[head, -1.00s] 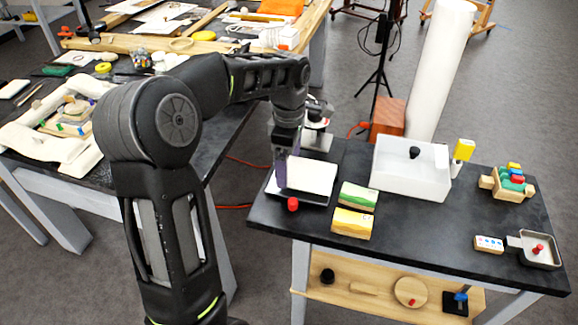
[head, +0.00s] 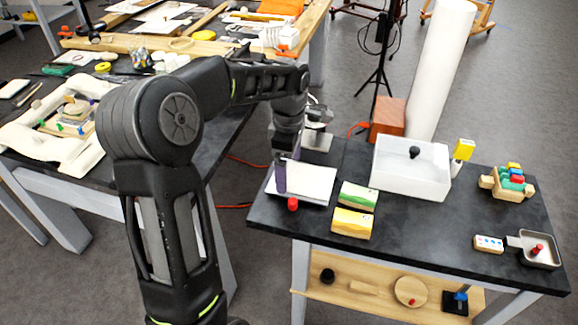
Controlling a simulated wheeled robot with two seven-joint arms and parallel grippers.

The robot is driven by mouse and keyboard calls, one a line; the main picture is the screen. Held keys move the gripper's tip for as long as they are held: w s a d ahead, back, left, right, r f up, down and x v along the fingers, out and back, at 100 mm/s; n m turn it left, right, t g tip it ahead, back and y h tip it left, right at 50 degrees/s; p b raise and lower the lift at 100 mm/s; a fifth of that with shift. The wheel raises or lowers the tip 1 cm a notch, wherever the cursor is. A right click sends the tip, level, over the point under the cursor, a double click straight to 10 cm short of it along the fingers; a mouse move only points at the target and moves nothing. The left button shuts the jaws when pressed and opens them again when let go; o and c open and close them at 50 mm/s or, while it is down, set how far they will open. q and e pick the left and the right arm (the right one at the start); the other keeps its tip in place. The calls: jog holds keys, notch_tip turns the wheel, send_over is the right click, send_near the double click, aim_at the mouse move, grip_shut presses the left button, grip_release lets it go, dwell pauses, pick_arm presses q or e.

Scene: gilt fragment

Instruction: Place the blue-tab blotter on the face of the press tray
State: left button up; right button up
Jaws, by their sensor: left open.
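A flat white sheet or pad (head: 312,178) lies at the left end of the dark table, on or in what looks like a shallow tray with a red knob (head: 293,204) at its front. I cannot separate blotter from press tray with certainty, and no blue tab shows on it. My left gripper (head: 281,178) is open, pointing down at the left part of the white sheet. A purple finger shows; the other is hidden. Whether the fingertips touch the sheet is unclear. My right gripper is not in view.
Green (head: 358,196) and yellow (head: 352,223) blocks lie right of the sheet. A white box (head: 411,168) with a black knob stands behind them. A small metal tray (head: 540,262) and coloured blocks sit at the right. The table's front middle is clear.

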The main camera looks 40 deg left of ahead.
pick_arm(q)
notch_tip(320, 180, up, 12)
jog(key=p, duration=0.2)
jog(key=shift+f, duration=0.1)
